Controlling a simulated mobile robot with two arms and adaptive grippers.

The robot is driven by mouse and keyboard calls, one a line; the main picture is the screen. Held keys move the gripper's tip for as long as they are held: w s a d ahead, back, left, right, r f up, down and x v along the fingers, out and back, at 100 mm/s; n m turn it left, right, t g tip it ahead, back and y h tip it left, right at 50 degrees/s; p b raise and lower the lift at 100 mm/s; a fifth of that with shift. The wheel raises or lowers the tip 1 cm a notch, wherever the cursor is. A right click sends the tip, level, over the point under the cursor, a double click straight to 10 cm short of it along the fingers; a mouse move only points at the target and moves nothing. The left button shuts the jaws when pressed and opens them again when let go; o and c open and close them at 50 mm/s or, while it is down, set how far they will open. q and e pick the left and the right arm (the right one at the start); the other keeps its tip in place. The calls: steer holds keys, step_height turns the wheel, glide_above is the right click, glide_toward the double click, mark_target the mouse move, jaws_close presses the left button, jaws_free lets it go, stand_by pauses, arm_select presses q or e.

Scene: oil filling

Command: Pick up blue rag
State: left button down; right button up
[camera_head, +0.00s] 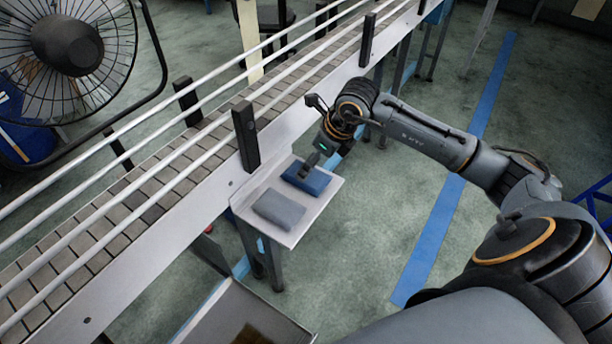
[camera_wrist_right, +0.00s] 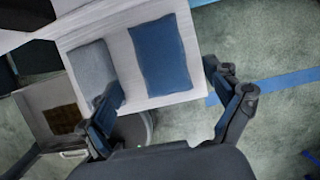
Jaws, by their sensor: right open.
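The blue rag (camera_head: 309,181) lies flat and folded on a small white shelf (camera_head: 318,207) fixed to the side of the conveyor. It also shows in the right wrist view (camera_wrist_right: 160,53). A grey rag (camera_head: 278,208) lies beside it on the same shelf, and it is at the left in the wrist view (camera_wrist_right: 93,66). My right gripper (camera_head: 309,168) is over the far part of the blue rag in the head view. In the wrist view the right gripper (camera_wrist_right: 163,84) has its fingers spread apart with nothing between them. My left gripper is not in view.
The conveyor (camera_head: 140,205) with white guide rails and black posts (camera_head: 245,135) runs diagonally behind the shelf. A large fan (camera_head: 68,45) stands at the upper left. A metal box (camera_head: 245,315) is below the shelf. Green floor to the right is open.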

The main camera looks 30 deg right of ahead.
mark_target(310, 177)
steer(key=shift+w+a+f+p, duration=0.15)
steer(key=shift+f+p, duration=0.15)
steer(key=shift+f, duration=0.4)
steer(key=x, duration=0.2)
steer(key=shift+w+f, duration=0.1)
steer(key=shift+f, duration=0.25)
steer(key=shift+w+f, duration=0.15)
steer(key=shift+f, duration=0.2)
steer(key=shift+w+f, duration=0.1)
steer(key=shift+f, duration=0.05)
arm_select(q)
steer(key=shift+w+d+r, duration=0.1)
steer(key=shift+w+r, duration=0.2)
steer(key=shift+w, duration=0.2)
steer(key=shift+w+r, duration=0.25)
steer(key=shift+w, duration=0.2)
arm_select(e)
steer(key=c, duration=1.1)
